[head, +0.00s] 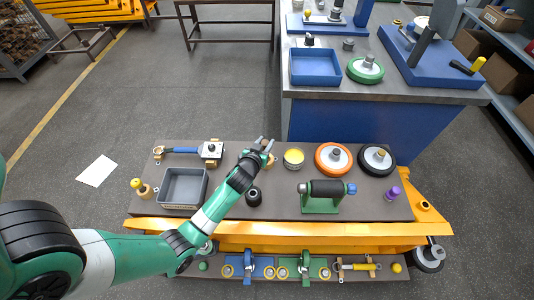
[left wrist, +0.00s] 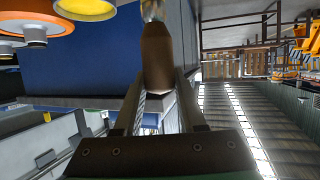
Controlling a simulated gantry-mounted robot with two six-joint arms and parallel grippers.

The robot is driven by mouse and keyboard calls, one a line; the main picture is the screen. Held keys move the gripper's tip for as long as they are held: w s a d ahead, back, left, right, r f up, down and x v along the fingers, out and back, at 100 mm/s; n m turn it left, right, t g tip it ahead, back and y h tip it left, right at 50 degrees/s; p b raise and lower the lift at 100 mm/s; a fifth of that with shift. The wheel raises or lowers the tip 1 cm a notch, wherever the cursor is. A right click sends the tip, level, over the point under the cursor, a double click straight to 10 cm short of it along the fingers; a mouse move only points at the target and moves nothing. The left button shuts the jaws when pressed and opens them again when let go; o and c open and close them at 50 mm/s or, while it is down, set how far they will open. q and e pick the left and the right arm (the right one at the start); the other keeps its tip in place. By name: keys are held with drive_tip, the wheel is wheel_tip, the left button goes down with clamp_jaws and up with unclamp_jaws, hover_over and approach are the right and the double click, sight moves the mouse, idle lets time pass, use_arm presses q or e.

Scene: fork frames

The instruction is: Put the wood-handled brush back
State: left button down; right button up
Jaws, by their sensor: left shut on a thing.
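My left gripper (head: 265,144) is over the back middle of the grey cart top, near its rear edge. In the left wrist view its two fingers (left wrist: 160,92) are shut on a brown wooden handle (left wrist: 157,60), the brush's handle. A metallic part shows at the handle's far end, at the top edge of that view. The bristles cannot be made out. In the head view the gripper and wrist mostly hide the brush. A small wood-coloured piece (head: 270,160) shows beside the fingers; I cannot tell whether it is a holder or part of the brush. My right gripper is not in view.
Right of the gripper stand a yellow-topped can (head: 293,163), an orange wheel (head: 321,158) and a black wheel (head: 364,160). A roller on a green stand (head: 320,206) is in front. A grey tray (head: 166,190) sits left. A blue-sided workbench (head: 340,120) rises behind.

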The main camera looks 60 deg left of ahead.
use_arm(q)
drive_tip(key=shift+w+a+f+b, duration=0.25)
drive_tip(key=shift+w+a+f, duration=0.1)
drive_tip(key=shift+f, duration=0.25)
drive_tip(key=shift+w+a+f+b, duration=0.2)
drive_tip(key=shift+w+a+f, duration=0.1)
drive_tip(key=shift+f, duration=0.25)
drive_tip(key=shift+w+a+f+b, duration=0.1)
drive_tip(key=shift+w+f+b, duration=0.05)
drive_tip(key=shift+f+b, duration=1.5)
drive_tip(key=shift+c, duration=2.4)
unclamp_jaws()
drive_tip(key=shift+f+p, duration=0.15)
drive_tip(key=shift+p, duration=0.15)
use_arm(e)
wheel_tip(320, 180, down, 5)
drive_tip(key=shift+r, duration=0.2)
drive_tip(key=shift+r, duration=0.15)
use_arm(q)
drive_tip(key=p+v, duration=0.5)
drive_tip(key=v, duration=0.7)
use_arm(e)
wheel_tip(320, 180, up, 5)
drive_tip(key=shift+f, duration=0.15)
